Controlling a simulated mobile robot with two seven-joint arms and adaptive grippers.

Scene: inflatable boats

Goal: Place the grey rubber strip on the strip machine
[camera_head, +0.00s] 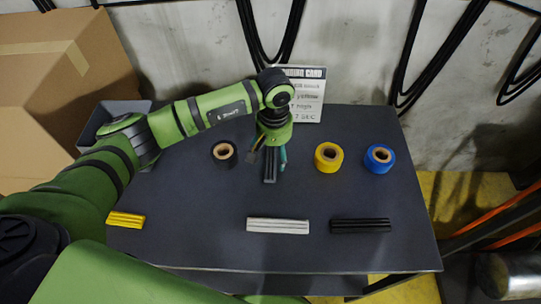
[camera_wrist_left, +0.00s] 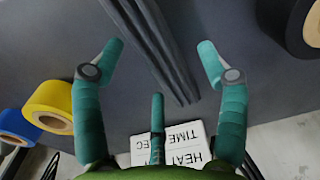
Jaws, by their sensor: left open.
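A dark grey ribbed strip (camera_head: 269,172) lies on the dark table, partly hidden under my left gripper in the head view. My left gripper (camera_head: 272,157) points down at it from above. In the left wrist view the strip (camera_wrist_left: 150,40) runs between the spread teal fingers of my left gripper (camera_wrist_left: 160,55), with a gap on both sides; the fingers are open and hold nothing. A third finger sits near the strip's near end. I cannot make out a strip machine. My right gripper is not in view.
A yellow strip (camera_head: 126,220), a white strip (camera_head: 278,226) and a black strip (camera_head: 360,226) lie along the front. Black (camera_head: 224,155), yellow (camera_head: 328,157) and blue (camera_head: 379,158) tape rolls stand farther back. A printed card (camera_head: 310,95) stands at the rear edge. A cardboard box (camera_head: 60,85) is left.

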